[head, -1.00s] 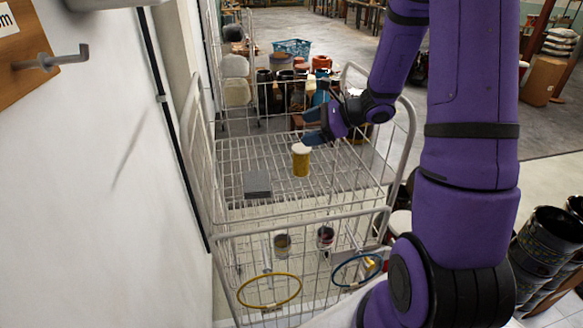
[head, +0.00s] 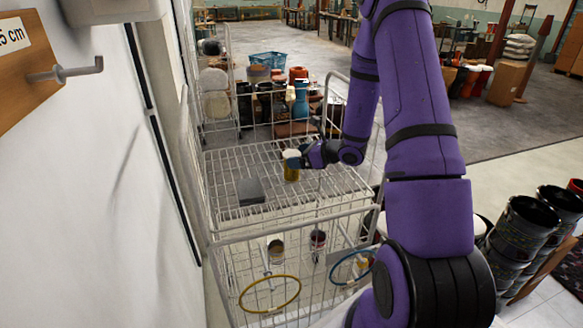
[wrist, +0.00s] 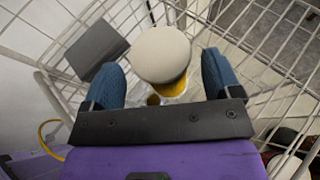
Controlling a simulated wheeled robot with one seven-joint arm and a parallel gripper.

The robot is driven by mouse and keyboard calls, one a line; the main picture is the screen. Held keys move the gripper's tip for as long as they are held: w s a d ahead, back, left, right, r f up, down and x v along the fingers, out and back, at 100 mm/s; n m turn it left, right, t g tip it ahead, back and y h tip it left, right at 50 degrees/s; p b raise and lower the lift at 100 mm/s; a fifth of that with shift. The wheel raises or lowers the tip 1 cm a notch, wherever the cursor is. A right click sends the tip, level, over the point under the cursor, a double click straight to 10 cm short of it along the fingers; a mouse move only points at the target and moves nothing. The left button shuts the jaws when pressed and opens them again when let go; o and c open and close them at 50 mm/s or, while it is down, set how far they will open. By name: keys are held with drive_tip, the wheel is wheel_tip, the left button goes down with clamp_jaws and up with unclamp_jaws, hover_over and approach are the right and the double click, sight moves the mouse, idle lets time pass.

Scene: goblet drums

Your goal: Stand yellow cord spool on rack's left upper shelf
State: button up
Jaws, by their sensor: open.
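The yellow cord spool (head: 291,174), a yellow cylinder with a white top, stands upright on the wire upper shelf (head: 230,165) of the rack, toward the shelf's right side. In the wrist view the spool (wrist: 162,55) shows its pale round top between my two blue fingertips, a little ahead of them. My gripper (head: 303,157) is open at the spool's right side in the head view. Gaps show between the spool and both fingers in the wrist view. The spool's lower part is mostly hidden there by its top.
A grey block (head: 251,191) lies on the same shelf, left of the spool. Below are two small cans (head: 276,251), a yellow ring (head: 270,294) and a blue ring (head: 351,267). Wire rails enclose the rack. A white wall (head: 80,200) runs along its left. Drums stand at right.

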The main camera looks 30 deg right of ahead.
sight(292, 153)
drive_tip(key=x, duration=0.3)
drive_tip(key=shift+w, duration=0.1)
drive_tip(key=c, duration=1)
drive_tip(key=shift+r, duration=0.15)
